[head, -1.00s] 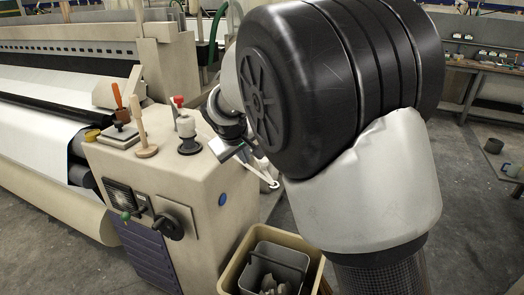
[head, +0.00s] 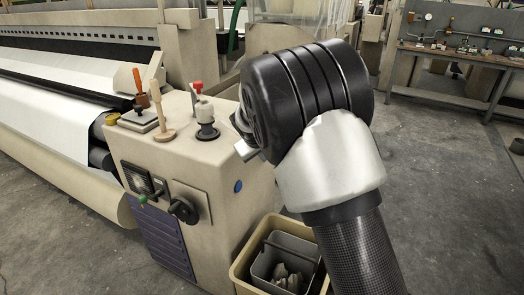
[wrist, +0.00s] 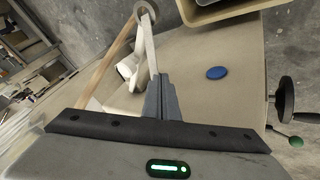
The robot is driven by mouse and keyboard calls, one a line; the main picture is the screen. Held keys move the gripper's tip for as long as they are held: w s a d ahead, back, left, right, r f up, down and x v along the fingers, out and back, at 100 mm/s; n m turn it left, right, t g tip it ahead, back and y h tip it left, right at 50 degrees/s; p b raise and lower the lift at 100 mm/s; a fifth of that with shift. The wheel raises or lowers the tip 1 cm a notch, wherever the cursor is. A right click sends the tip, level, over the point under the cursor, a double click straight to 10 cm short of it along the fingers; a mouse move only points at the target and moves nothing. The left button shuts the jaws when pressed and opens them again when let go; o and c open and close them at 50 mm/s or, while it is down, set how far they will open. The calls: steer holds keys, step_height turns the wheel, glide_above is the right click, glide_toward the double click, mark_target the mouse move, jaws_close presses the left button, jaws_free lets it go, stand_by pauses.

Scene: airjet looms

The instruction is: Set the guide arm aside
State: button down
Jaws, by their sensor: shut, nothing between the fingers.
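In the wrist view, a pale, thin guide arm (wrist: 150,45) with a grey ring at its end runs along the side of the beige loom cabinet (wrist: 205,65). A tan strip (wrist: 112,62) slants away from the same ring. My gripper (wrist: 160,82) has its grey fingers together, with nothing between them. Its tips lie just below the pale arm in the picture; I cannot tell whether they touch it. A white fitting (wrist: 127,70) is to their left. In the head view, my own arm hides the guide arm and most of the gripper.
The cabinet top (head: 182,140) carries an orange-handled tool (head: 141,85), a wooden peg (head: 161,112) and a red-topped knob (head: 205,118). A black handwheel (head: 184,210) sticks out in front. A beige bin (head: 241,276) holds a grey container (head: 262,268).

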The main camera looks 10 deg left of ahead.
steer(key=shift+w+d, duration=1.4)
steer(key=shift+w, duration=0.15)
steer(key=shift+d, duration=0.1)
